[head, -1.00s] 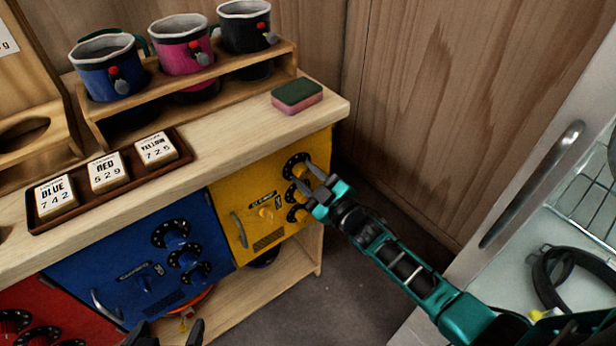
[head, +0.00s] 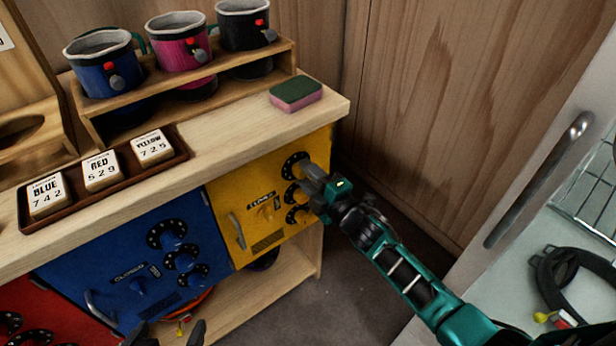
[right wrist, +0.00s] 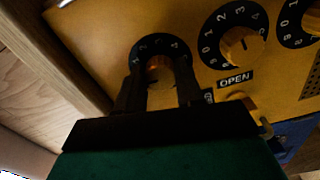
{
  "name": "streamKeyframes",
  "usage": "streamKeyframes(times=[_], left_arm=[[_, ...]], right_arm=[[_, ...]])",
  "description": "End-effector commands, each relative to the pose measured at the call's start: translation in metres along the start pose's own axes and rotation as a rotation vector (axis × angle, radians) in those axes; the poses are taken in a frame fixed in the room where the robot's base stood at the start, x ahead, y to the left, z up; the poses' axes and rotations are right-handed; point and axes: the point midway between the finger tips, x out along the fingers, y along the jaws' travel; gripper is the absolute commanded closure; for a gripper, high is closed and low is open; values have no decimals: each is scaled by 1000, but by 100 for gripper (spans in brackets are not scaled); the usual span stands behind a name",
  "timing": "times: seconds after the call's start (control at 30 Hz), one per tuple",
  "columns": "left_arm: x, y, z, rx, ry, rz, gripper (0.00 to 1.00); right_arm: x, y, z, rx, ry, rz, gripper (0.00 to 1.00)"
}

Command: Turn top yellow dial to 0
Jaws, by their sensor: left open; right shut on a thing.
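The yellow locker door (head: 232,195) carries three black dials with yellow knobs. The top yellow dial (head: 294,160) is partly covered by my right gripper (head: 308,180). In the right wrist view the top dial (right wrist: 146,46) lies between my right fingers, which are shut on its knob (right wrist: 158,68). Its numbers are partly hidden, so I cannot read its setting. The middle dial (right wrist: 212,50) and bottom dial (right wrist: 287,28) are free. My left gripper (head: 168,338) is open and empty at the bottom edge of the head view.
A blue locker door (head: 120,255) and a red one (head: 20,335) stand to the left. Code cards lie in a brown tray (head: 182,150) on the wooden top. A sponge (head: 296,95) sits above the yellow door. A silver handle (head: 540,180) is at the right.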

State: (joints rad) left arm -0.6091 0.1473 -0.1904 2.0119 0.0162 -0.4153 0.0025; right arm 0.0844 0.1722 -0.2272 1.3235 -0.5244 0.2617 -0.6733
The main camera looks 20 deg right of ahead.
Motion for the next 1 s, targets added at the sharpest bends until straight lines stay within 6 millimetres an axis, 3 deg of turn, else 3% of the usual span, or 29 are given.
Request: streamKeyframes(times=[0.6,0.63,0.9,1.0], left_arm=[[1,1,0,1,2,4,0],[1,1,0,1,2,4,0],[1,1,-1,1,3,3,0],[1,1,-1,1,3,3,0]], right_arm=[[0,0,0,-43,0,-1,94],[0,0,0,-43,0,-1,62],[0,0,0,-42,0,-1,38],[0,0,0,-42,0,-1,38]])
